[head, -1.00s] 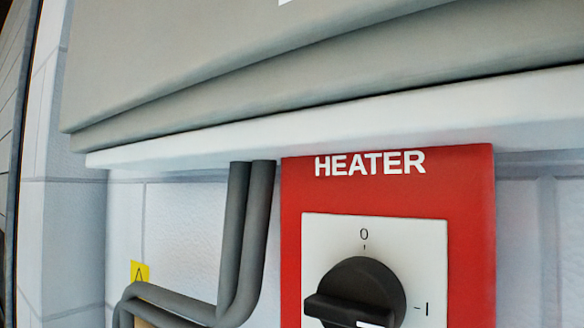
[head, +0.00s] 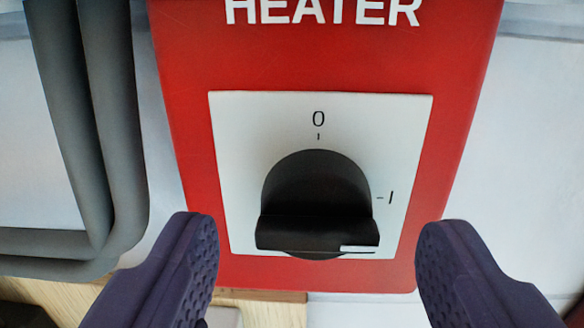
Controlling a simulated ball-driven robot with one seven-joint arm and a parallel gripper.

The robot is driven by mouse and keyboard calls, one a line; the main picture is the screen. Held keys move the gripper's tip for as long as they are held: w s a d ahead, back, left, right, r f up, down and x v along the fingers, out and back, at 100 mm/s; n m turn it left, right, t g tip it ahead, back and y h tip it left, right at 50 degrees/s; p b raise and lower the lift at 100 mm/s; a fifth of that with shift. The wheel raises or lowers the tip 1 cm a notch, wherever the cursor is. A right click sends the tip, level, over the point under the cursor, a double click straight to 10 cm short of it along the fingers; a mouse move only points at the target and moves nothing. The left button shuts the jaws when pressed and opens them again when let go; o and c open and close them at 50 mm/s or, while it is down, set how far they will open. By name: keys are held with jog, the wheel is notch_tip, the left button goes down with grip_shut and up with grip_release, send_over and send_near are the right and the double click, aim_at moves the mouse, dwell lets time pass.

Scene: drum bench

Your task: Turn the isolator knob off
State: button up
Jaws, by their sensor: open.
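The black isolator knob (head: 317,195) sits on a white square plate (head: 240,130) fixed to a red panel lettered HEATER (head: 185,90). The plate has a 0 mark at the top and an I mark at the right. The knob's grip bar lies across, roughly level, with a white line at its right end on the I side. My gripper (head: 316,265) is open, with one purple ridged finger to the lower left of the knob and one to the lower right. Both fingers appear clear of the knob, and nothing is between them except the view of it.
Two grey conduits (head: 95,130) run down the wall left of the panel and bend left. A light wooden surface (head: 265,312) shows below the panel. The pale wall (head: 530,150) at the right is bare.

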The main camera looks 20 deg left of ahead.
aim_at(316, 219)
jog(key=shift+x, duration=1.15)
jog(key=shift+r, duration=0.1)
jog(key=c, duration=1)
jog(key=shift+c, duration=0.2)
jog(key=shift+n, duration=0.4)
jog(key=n+b, duration=0.2)
jog(key=n, duration=0.1)
jog(key=shift+s+n, duration=0.1)
jog(key=shift+n, duration=0.2)
jog(key=n+b, duration=0.1)
jog(key=n, duration=0.1)
jog(key=n+b, duration=0.2)
jog(key=shift+a+f+n, duration=0.1)
jog(key=shift+f+n, duration=0.1)
jog(key=shift+n, duration=0.1)
jog(key=n+b, duration=0.2)
jog(key=n, duration=0.2)
jog(key=shift+n, duration=0.3)
jog(key=n+b, duration=0.2)
jog(key=n, duration=0.2)
jog(key=shift+f+n, duration=0.1)
jog(key=shift+n, duration=0.2)
